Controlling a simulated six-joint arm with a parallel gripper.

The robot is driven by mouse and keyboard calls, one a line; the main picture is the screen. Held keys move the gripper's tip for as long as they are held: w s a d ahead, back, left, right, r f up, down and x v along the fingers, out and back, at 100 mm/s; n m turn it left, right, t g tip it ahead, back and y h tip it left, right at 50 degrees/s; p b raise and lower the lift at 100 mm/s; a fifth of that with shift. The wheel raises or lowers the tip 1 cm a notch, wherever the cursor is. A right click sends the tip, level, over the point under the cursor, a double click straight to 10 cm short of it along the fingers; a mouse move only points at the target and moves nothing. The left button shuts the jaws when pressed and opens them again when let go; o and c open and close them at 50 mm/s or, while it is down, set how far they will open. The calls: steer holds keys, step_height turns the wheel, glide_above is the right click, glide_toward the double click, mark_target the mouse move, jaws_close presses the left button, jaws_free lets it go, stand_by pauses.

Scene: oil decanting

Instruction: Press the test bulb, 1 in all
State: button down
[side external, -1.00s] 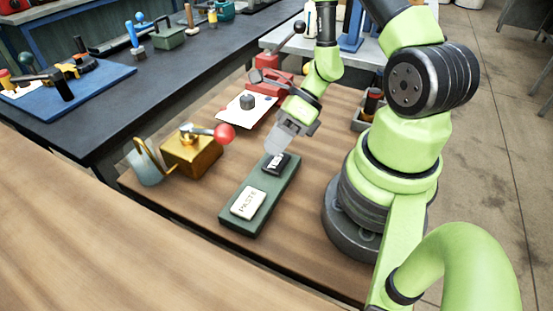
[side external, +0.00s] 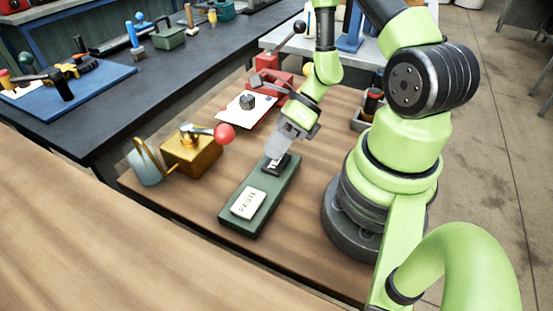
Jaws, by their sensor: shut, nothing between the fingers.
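A long dark green block (side external: 244,221) lies on the wooden table, slanting from lower left to upper right. Its near end carries a white pad with lettering (side external: 248,203). Its far end carries a small black piece with a white marking (side external: 272,169). I cannot tell by shape which part is the test bulb. My gripper (side external: 274,153) is shut and empty, with its grey fingers pointing down at the black piece. The fingertips hide the upper part of that piece and look to be at or on it; I cannot tell whether they touch.
A brass box (side external: 190,158) with a red-knobbed lever (side external: 224,134) stands left of the block, beside a pale round container (side external: 144,166). A white plate (side external: 240,114) with a dark knob and a red device (side external: 282,79) are behind. Bare wood lies in front.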

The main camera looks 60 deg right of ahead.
steer(key=shift+f, duration=0.4)
stand_by(0.6)
steer(key=shift+r, duration=0.85)
steer(key=shift+r, duration=2.5)
